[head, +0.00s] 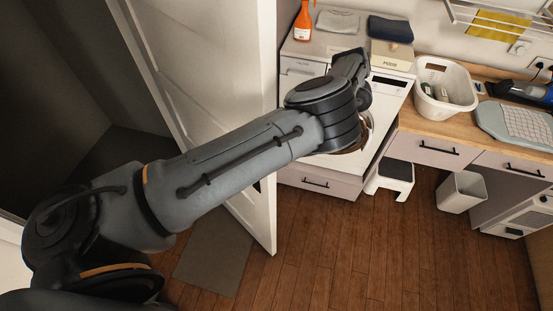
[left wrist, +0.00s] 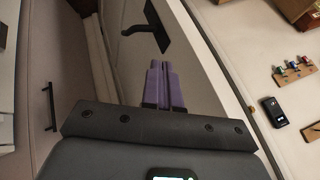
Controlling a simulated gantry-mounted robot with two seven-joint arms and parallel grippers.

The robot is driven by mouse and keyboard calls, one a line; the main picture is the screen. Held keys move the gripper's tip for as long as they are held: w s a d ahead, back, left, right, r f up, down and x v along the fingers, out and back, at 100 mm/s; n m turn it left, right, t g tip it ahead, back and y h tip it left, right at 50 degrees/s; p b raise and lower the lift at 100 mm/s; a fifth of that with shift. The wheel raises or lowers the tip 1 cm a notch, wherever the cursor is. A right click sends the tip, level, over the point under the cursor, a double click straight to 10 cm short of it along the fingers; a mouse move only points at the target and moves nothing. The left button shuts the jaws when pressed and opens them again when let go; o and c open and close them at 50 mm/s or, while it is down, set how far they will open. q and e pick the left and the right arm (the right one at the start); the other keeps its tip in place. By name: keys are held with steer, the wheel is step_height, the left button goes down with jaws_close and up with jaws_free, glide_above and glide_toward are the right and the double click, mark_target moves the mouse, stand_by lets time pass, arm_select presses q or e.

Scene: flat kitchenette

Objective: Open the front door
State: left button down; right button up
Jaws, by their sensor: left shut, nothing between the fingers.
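The white panelled door (head: 215,50) stands at an angle in the left half of the head view, partly behind my left arm. In the left wrist view a dark lever handle (left wrist: 150,30) sticks out from a grey-brown door surface (left wrist: 133,65). My left gripper (left wrist: 160,66) shows there as two purple fingers, shut together and empty. Their tips appear just below the handle; I cannot tell whether they touch it. In the head view my left arm reaches right across the door, and its fingers are not discernible. My right gripper is in neither view.
A white washing machine (head: 388,98) stands right of the door. A step stool (head: 393,175) and a bin (head: 461,192) stand on the wooden floor (head: 330,260). A grey mat (head: 215,260) lies near the door's foot. Key hooks (left wrist: 294,70) show in the wrist view.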

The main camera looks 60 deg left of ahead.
arm_select(q)
steer(key=s+a+f+p, duration=0.1)
steer(key=s+f+p, duration=0.3)
steer(key=s+f, duration=0.3)
steer(key=shift+s+a, duration=0.15)
steer(key=shift+s, duration=0.75)
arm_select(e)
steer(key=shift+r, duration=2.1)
arm_select(q)
steer(key=shift+f, duration=0.1)
